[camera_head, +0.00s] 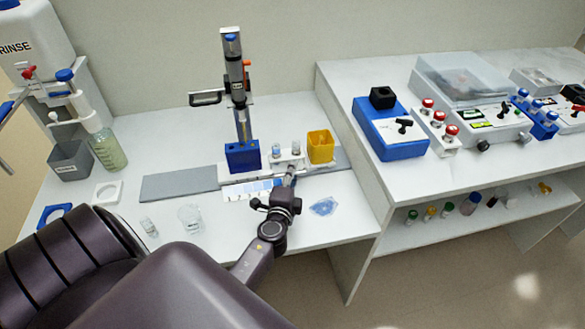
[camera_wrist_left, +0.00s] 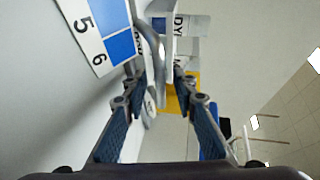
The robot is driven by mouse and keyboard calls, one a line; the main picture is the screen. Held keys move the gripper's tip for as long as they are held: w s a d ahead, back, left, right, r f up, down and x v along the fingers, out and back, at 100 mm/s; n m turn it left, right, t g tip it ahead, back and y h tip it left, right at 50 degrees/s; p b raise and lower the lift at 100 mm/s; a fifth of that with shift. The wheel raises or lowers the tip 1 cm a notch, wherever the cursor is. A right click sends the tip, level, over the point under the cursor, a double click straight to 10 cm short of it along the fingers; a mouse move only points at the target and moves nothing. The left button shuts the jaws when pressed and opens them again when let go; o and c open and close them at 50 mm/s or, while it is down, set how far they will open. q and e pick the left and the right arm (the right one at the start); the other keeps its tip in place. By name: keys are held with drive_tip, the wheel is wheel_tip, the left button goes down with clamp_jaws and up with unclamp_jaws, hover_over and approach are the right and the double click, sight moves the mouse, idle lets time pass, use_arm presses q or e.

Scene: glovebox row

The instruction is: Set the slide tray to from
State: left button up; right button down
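The slide tray appears to be the white carriage (camera_head: 290,160) on the grey rail, with small capped vials in it. My left gripper (camera_head: 289,178) is at its front edge, pointing away from me. In the left wrist view, a grey curved handle (camera_wrist_left: 158,60) lies between the two fingers of my left gripper (camera_wrist_left: 158,85). The fingers stand apart, with a visible gap at the right finger. A white strip with blue patches and the numbers 5 and 6 (camera_wrist_left: 100,30) is beside the left finger; it also lies left of the gripper in the head view (camera_head: 250,189). My right gripper is not in view.
A blue block (camera_head: 243,158) under an upright column stands left of the carriage, and a yellow cup (camera_head: 321,146) right of it. The grey rail (camera_head: 180,185) runs free to the left. A glass beaker (camera_head: 190,217) and a clear blue patch (camera_head: 324,206) lie nearer me.

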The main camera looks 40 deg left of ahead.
use_arm(q)
drive_tip(key=v, duration=1.2)
drive_tip(key=shift+c, duration=0.6)
